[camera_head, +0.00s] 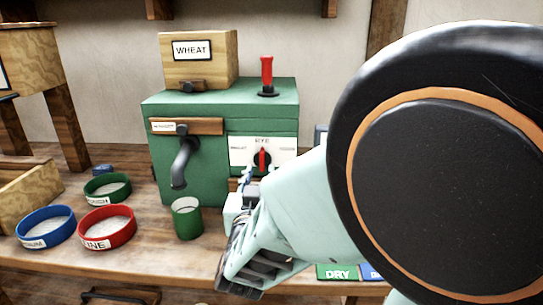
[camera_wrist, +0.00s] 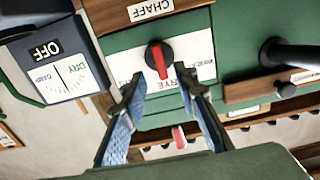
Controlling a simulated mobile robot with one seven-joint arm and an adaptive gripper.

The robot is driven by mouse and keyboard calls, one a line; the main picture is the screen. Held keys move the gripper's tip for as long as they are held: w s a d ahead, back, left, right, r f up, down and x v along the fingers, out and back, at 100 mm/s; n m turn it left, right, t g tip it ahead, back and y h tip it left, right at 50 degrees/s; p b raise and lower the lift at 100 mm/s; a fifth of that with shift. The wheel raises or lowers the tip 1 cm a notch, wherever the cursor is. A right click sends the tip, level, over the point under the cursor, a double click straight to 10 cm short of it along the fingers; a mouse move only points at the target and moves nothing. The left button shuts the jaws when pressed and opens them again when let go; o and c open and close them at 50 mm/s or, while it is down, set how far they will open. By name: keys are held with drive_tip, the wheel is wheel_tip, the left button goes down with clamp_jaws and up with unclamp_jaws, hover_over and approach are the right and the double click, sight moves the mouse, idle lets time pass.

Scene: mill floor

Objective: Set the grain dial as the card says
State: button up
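The grain dial (camera_head: 262,159) is a dark knob with a red pointer on a white plate on the green mill's (camera_head: 215,115) front. Its pointer stands upright toward the RYE mark; the left mark seems to read WHEAT. In the wrist view, turned over, the dial (camera_wrist: 160,60) lies just beyond my fingertips with its pointer toward RYE. My gripper (camera_wrist: 158,97) is open and empty, one finger on each side below the knob. In the head view my gripper (camera_head: 244,182) is partly hidden by my arm. A WHEAT card (camera_head: 191,50) is on the wooden hopper box.
A red lever (camera_head: 267,75) stands on the mill's top. Blue (camera_head: 46,227), red (camera_head: 107,226) and green (camera_head: 107,187) ringed trays sit at left. An OFF gauge box (camera_wrist: 55,62) stands beside the mill.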

sight(262, 162)
drive_tip(key=shift+w+b, duration=0.3)
drive_tip(key=shift+w, duration=2.05)
clamp_jaws()
